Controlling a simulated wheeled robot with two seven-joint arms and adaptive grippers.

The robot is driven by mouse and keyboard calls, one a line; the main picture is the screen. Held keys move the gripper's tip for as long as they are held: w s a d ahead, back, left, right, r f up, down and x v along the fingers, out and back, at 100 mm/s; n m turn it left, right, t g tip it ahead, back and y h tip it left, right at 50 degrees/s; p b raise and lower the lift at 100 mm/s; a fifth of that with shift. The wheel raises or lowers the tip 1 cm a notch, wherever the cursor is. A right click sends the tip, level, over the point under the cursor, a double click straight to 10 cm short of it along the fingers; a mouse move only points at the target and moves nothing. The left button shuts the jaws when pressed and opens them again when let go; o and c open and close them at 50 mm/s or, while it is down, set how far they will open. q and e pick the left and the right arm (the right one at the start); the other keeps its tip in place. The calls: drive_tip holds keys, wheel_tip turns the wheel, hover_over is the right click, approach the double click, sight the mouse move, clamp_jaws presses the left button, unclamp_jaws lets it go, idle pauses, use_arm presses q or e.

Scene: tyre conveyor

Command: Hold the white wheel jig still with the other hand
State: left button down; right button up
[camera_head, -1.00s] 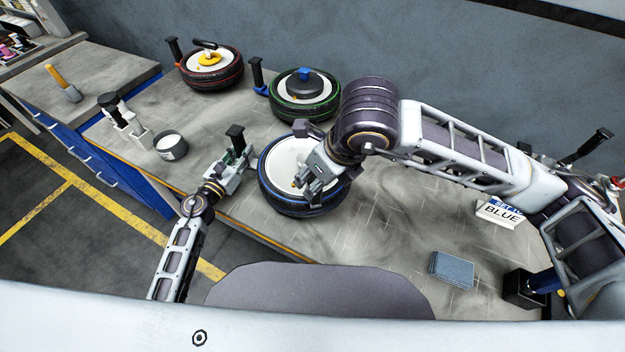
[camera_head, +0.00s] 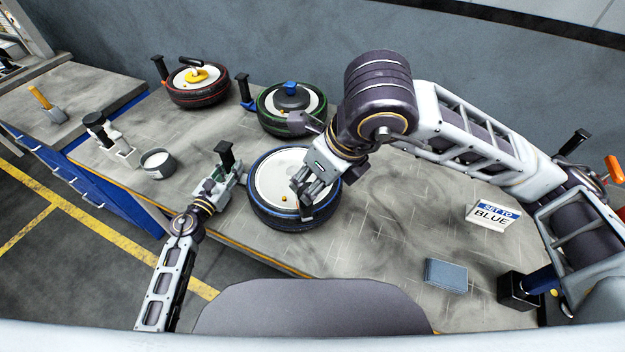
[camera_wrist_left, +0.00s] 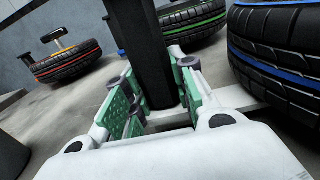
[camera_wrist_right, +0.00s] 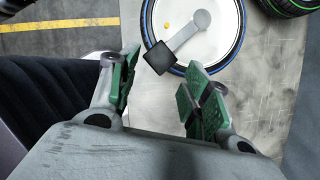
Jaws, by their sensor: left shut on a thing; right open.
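The white wheel jig shows in the left wrist view as a black upright post (camera_wrist_left: 152,50) on a white base (camera_wrist_left: 235,98) reaching toward the blue-striped tyre. In the head view its black top (camera_head: 225,150) stands just left of that tyre. My left gripper (camera_head: 219,179) is shut around the post, its green pads on both sides. The blue-striped tyre (camera_head: 262,212) lies flat with a white disc (camera_head: 275,175). My right gripper (camera_head: 308,194) is open over the disc's right part. The right wrist view shows a grey lever with a black square end (camera_wrist_right: 160,57) beyond its fingers.
A red-striped tyre (camera_head: 197,97) and a green-striped tyre (camera_head: 275,126) lie behind. A grey cup (camera_head: 158,166) and another black-topped white fixture (camera_head: 120,150) stand left. The "SET TO BLUE" sign (camera_head: 493,215) and a grey-blue block (camera_head: 446,275) are right. Bench is clear between.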

use_arm(q)
drive_tip(key=c, duration=1.1)
unclamp_jaws()
drive_tip(key=shift+s, duration=0.15)
drive_tip(key=shift+v, duration=5.9)
drive_tip(key=shift+a, duration=0.1)
